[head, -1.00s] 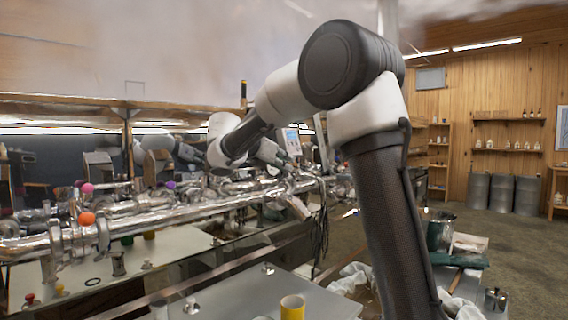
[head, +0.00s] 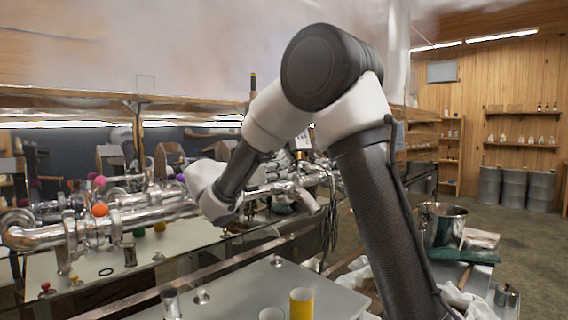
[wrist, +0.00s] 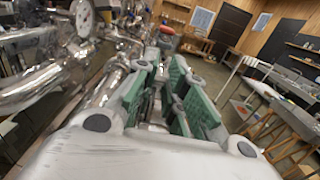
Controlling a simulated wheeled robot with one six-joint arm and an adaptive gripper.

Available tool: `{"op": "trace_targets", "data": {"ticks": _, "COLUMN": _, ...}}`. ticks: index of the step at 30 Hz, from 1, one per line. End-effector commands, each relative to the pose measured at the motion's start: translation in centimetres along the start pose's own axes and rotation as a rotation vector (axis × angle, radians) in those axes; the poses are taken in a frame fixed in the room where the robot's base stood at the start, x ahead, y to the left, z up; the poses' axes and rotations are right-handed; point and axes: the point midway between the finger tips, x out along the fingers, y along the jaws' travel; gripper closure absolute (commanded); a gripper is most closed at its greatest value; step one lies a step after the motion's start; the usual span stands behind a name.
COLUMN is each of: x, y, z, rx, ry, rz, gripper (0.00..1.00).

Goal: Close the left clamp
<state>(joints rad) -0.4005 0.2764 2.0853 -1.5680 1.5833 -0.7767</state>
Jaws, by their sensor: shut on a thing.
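In the wrist view my gripper (wrist: 163,64) has its two green-padded fingers close around a narrow piece of shiny metal, blurred and partly hidden between the pads. It looks like part of a clamp on the piping, but I cannot make out whether its halves are open or closed. A red-topped fitting (wrist: 166,29) shows just beyond the fingertips. In the head view my arm's wrist hides most of the gripper and the clamp. Shiny steel pipes (head: 150,215) run from the left toward my wrist.
An orange ball (head: 100,209) and a pink ball (head: 100,181) sit on the pipework at left. A yellow cup (head: 301,304) stands on the front metal table. A steel pot (head: 441,224) is at right. A round gauge (wrist: 83,18) rises left of my gripper.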

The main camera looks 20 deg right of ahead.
Motion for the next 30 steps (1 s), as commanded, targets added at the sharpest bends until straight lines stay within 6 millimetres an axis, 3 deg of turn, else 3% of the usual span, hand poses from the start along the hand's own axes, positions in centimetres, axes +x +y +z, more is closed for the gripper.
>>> {"op": "trace_targets", "data": {"ticks": 16, "x": -2.4, "y": 0.0, "z": -4.7, "rx": -0.011, "ry": -0.019, "rz": -0.001, "gripper": 1.0}}
{"op": "trace_targets", "data": {"ticks": 30, "x": -2.6, "y": -0.1, "z": -5.6, "rx": -0.005, "ry": -0.124, "rz": -0.001, "gripper": 1.0}}
